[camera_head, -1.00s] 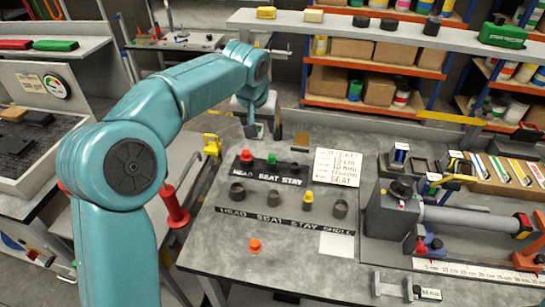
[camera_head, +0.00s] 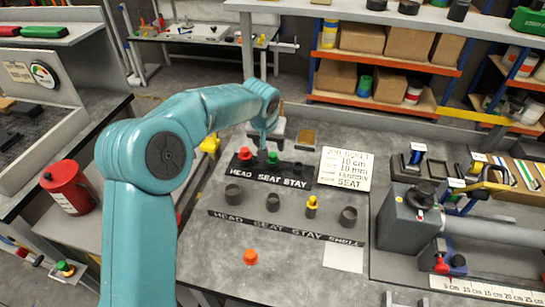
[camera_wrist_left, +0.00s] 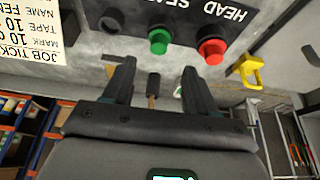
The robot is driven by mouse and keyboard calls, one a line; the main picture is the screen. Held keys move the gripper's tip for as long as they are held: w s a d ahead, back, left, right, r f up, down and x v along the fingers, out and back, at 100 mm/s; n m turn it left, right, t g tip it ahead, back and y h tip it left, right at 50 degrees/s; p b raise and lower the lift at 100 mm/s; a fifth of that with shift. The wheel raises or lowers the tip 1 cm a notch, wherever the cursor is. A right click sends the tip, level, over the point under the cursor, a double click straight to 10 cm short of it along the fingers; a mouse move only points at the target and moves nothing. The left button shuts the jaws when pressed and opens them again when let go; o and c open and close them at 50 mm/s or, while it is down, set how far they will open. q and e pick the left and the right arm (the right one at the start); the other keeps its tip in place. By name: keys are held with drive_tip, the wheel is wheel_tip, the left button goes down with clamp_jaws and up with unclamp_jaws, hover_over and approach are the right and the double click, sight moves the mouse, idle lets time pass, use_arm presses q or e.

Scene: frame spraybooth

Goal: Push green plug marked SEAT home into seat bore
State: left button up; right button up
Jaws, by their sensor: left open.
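The green plug (camera_head: 272,158) stands upright in the black HEAD SEAT STAY holder (camera_head: 268,178), between a red plug (camera_head: 244,154) and a black one (camera_head: 297,169). It also shows in the wrist view (camera_wrist_left: 158,40). The dark cup above SEAT on the lower strip, the seat bore (camera_head: 272,202), looks empty. My left gripper (camera_head: 266,143) hangs just behind the green plug, apart from it. In the wrist view its two fingers (camera_wrist_left: 161,75) are spread with nothing gripped. My right gripper is out of view.
An orange plug (camera_head: 250,256) sits in front. A job card (camera_head: 346,168) lies right of the holder. A grey clamp-like fixture (camera_head: 408,220) stands at right.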

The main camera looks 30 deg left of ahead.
sight(273, 154)
use_arm(q)
drive_tip(key=p+x, duration=0.1)
drive_tip(key=x, duration=0.5)
drive_tip(key=shift+f+p, duration=0.1)
drive_tip(key=shift+p, duration=0.3)
drive_tip(key=shift+w+d+f, duration=0.1)
drive_tip(key=shift+w+f, duration=0.1)
drive_tip(key=shift+f, duration=0.15)
drive_tip(key=shift+s, duration=0.1)
drive_tip(key=shift+c, duration=0.3)
clamp_jaws()
